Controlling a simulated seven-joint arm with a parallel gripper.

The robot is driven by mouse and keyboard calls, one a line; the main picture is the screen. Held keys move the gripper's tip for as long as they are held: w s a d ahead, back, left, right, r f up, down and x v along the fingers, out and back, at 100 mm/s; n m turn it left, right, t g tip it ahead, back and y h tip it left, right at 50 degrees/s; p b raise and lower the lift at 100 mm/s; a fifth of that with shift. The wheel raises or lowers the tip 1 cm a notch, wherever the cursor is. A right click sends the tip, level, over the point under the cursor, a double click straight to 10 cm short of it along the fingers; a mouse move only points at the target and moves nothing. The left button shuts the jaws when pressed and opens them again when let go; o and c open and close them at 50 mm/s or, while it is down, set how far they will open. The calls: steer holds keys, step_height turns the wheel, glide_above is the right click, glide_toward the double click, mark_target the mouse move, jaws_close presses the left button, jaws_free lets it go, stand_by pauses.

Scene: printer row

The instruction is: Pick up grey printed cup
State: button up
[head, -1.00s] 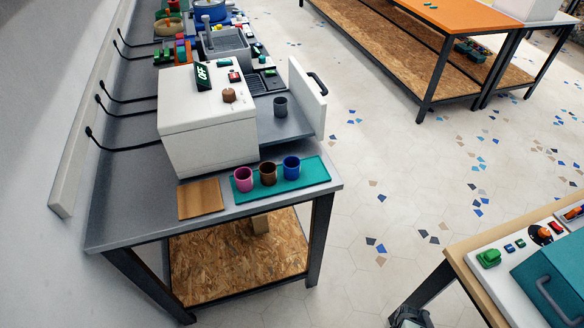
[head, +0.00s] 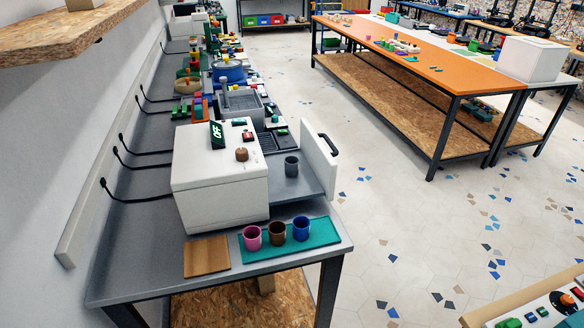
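The grey printed cup (head: 291,166) stands upright on the grey tray (head: 300,188) that sticks out from the right side of a white printer box (head: 218,190). The box's white door (head: 320,165), with a dark handle, stands beyond the cup to its right. The box's display reads OFF. My gripper is not in view.
Pink (head: 251,238), brown (head: 276,231) and blue (head: 301,228) cups stand on a teal mat (head: 322,232) at the table's near end. A wooden board (head: 206,257) lies left of them. Open floor (head: 400,215) separates this table from the orange-topped table (head: 420,62).

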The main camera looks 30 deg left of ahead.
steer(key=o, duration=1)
